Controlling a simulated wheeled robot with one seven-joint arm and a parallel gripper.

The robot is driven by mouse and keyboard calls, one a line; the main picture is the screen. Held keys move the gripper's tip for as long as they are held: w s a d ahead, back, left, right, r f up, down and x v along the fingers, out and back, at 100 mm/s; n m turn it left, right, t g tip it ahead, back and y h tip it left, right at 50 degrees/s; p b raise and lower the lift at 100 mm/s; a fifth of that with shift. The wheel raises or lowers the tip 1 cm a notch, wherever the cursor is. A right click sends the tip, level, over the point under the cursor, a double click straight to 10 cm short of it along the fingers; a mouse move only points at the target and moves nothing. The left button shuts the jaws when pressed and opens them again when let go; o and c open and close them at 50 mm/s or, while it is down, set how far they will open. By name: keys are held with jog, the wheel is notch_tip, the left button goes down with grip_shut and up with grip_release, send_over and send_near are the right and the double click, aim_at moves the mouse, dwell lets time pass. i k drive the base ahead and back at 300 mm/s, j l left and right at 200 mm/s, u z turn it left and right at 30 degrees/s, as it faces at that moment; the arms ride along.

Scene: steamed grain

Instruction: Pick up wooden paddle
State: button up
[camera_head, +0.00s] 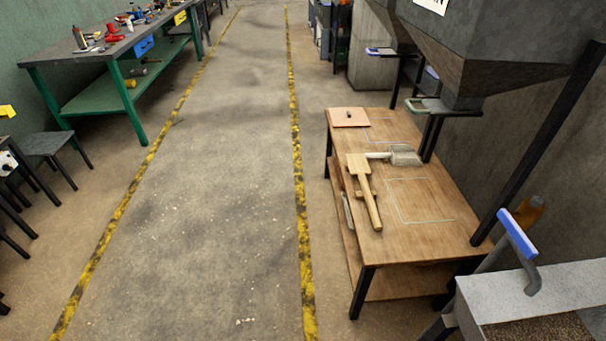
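The wooden paddle (361,176) lies on the wooden table (424,202) at the right of the head view. It is light wood, with its broad square end toward the back and its handle pointing to the table's front. It lies near the table's left edge. A grey scoop (404,155) with a pale handle lies just right of the paddle's broad end; I cannot tell if they touch. My gripper does not show in this view.
A flat pinkish board (349,117) lies at the table's back. A dark hopper (476,55) overhangs its right side. A metal bin (530,300) with a blue-handled lever (520,235) stands at front right. The floor lane (225,180) is clear. A green workbench (115,75) stands at left.

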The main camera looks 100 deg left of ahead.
aim_at(357, 164)
jog(key=u, duration=2.85)
jog(key=i+j, duration=0.35)
jog(key=i, duration=0.15)
jog(key=i+j, duration=0.3)
jog(key=i, duration=0.15)
jog(key=i+j, duration=0.35)
jog(key=i, duration=0.15)
jog(key=i+j, duration=0.3)
jog(key=i, duration=0.15)
